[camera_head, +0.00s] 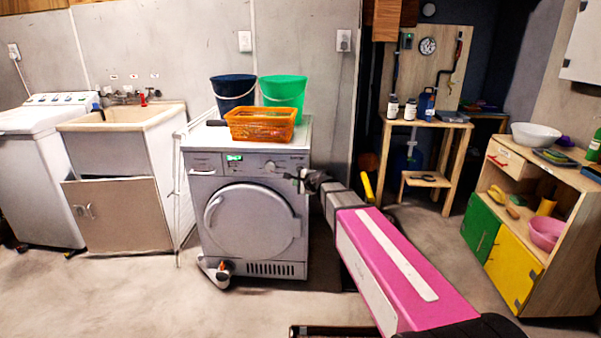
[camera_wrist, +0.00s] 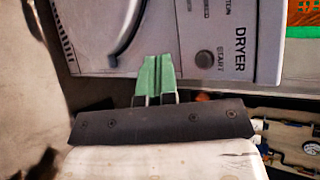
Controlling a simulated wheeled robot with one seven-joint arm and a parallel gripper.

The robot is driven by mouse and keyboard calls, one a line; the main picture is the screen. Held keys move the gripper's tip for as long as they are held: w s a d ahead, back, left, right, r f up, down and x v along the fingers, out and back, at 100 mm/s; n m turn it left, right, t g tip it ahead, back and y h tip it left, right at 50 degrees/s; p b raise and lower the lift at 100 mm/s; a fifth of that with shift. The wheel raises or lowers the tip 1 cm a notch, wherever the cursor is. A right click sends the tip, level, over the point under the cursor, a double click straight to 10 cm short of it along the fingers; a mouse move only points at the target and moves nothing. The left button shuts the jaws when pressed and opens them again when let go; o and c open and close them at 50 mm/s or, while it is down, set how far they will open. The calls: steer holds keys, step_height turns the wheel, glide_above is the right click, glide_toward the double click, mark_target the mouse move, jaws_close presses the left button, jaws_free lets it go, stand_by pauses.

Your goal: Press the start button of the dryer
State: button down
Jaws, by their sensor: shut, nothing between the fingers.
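The dryer (camera_head: 250,262) is a grey front-loader with a round door and a lit green display, standing against the wall in the head view. Its control panel also shows sideways in the wrist view (camera_wrist: 180,22), with DRYER and START lettering. The start button (camera_wrist: 204,59) is a small dark round knob beside the START label. My gripper (camera_head: 299,180) is at the upper right of the dryer front. In the wrist view its green fingers (camera_wrist: 156,74) are shut and empty, to the left of the button. I cannot tell whether the fingertips touch the panel.
An orange basket (camera_head: 262,124), a dark blue bucket (camera_head: 233,90) and a green bucket (camera_head: 284,91) stand on the dryer. A folded white rack (camera_head: 183,190) leans at its left. A wooden table (camera_head: 452,127) stands to the right. The floor in front is mostly clear.

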steer(key=w, duration=0.8)
steer(key=shift+w, duration=0.2)
steer(key=shift+w+d, duration=0.15)
stand_by(1.8)
steer(key=shift+w, duration=0.3)
steer(key=shift+w, duration=0.4)
stand_by(0.7)
steer(key=shift+s, duration=0.85)
steer(key=shift+s, duration=0.1)
steer(key=s, duration=0.4)
steer(key=shift+s, duration=0.4)
